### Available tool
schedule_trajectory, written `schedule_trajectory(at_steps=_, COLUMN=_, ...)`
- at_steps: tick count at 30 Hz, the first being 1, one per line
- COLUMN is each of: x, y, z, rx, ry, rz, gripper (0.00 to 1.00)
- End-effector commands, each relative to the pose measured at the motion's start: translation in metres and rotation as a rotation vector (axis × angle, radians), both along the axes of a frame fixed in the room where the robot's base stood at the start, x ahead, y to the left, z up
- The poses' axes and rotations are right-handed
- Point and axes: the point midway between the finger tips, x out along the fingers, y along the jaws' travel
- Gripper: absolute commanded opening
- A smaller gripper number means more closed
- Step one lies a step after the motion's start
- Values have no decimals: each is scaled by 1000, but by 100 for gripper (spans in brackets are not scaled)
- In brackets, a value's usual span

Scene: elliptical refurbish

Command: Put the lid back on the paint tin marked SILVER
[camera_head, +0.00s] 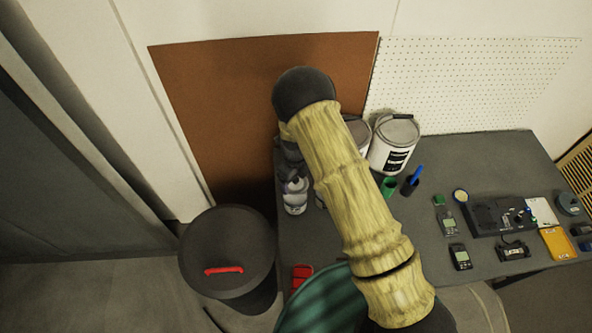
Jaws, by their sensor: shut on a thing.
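A white paint tin (381,156) with a dark label stands at the back of the bench, right of my arm. Its top (398,129) looks grey; the label is too small to read. A second white tin (363,134) stands just left of it, mostly hidden behind my arm. I cannot tell which tin is marked SILVER. No loose lid can be made out. My forearm crosses the middle of the view, and dark parts of my wrist show left of it. My gripper's fingers, and anything between them, are hidden.
A white bottle or can (295,204) stands at the bench's left edge. A dark bin (232,240) with a red handle stands left of the bench. Green (389,187) and blue (411,184) items stand before the tins. Small devices crowd the right; the bench (480,160) is clear behind them.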

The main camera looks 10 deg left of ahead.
Motion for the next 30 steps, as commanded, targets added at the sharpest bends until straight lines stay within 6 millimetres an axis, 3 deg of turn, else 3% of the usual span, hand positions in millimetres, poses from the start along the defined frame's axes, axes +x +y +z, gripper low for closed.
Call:
schedule_trajectory(at_steps=11, x=0, y=0, z=-5, rx=1, ry=1, rz=4, gripper=56)
schedule_trajectory(at_steps=30, x=0, y=0, z=-55, rx=0, ry=0, rz=6, gripper=56)
